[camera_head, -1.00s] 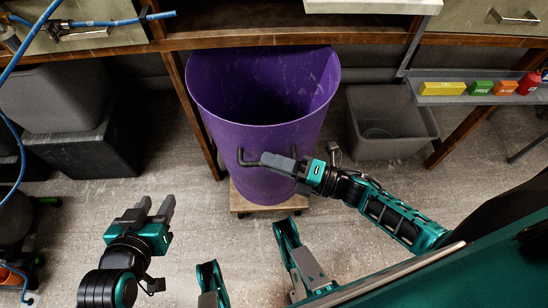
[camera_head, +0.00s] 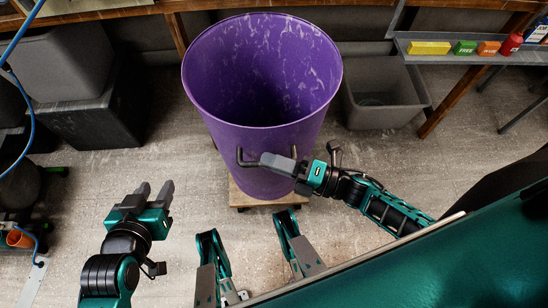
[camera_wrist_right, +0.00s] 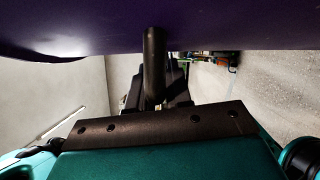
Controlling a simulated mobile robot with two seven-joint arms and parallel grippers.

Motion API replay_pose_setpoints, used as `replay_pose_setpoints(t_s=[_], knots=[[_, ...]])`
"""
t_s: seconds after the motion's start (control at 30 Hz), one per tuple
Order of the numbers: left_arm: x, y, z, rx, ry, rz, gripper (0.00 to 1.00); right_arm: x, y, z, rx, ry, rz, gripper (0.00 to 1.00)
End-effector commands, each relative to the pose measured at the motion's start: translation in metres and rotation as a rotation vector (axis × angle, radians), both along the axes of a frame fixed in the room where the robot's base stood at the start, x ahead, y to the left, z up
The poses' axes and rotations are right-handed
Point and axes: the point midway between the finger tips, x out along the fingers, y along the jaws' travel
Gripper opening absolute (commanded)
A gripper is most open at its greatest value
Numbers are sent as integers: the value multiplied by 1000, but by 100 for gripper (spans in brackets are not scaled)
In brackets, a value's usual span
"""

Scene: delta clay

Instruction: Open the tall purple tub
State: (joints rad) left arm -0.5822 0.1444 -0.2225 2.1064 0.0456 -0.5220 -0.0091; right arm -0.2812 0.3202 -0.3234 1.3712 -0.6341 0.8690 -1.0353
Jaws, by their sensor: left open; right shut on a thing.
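The tall purple tub (camera_head: 250,145) stands on a low wooden dolly (camera_head: 240,196) in the middle of the head view. Its round top is uncovered, and its inside shows pale streaks and looks empty. A dark bar handle (camera_head: 245,160) runs across its near side. My right gripper (camera_head: 275,162) is shut on this handle. In the right wrist view the tub's purple wall (camera_wrist_right: 230,28) fills the top, and a dark post of the handle (camera_wrist_right: 154,65) comes down between the fingers. My left gripper (camera_head: 155,190) is open and empty, to the left of the tub and apart from it.
A wooden workbench edge (camera_head: 115,12) lies behind the tub. A grey bin (camera_head: 385,98) stands right of it, under a shelf (camera_head: 450,58) with small coloured boxes. A dark box (camera_head: 95,120) stands at left. The floor (camera_head: 100,190) near my left gripper is clear.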

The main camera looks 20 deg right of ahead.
Motion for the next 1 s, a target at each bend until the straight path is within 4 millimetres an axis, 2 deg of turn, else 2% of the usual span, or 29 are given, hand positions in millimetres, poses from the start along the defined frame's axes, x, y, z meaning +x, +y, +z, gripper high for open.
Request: replay_pose_setpoints(t_s=[0.27,0.3,0.5,0.77,0.87,1.0], knots=[[0,0,0,0,2,0,43,1,-2,0,-2,0,-3,0],[0,0,-1,0,3,0,43,1,-2,0,-2,0,-3,23],[-1,0,-1,0,4,0,43,0,-1,0,0,1,-2,40],[-1,0,-1,0,5,0,43,-1,-2,0,-1,1,-1,40],[-1,0,0,0,5,0,43,-7,-10,-1,-2,3,-1,40],[-1,0,3,0,2,0,43,-23,-30,-3,-3,5,-2,40]])
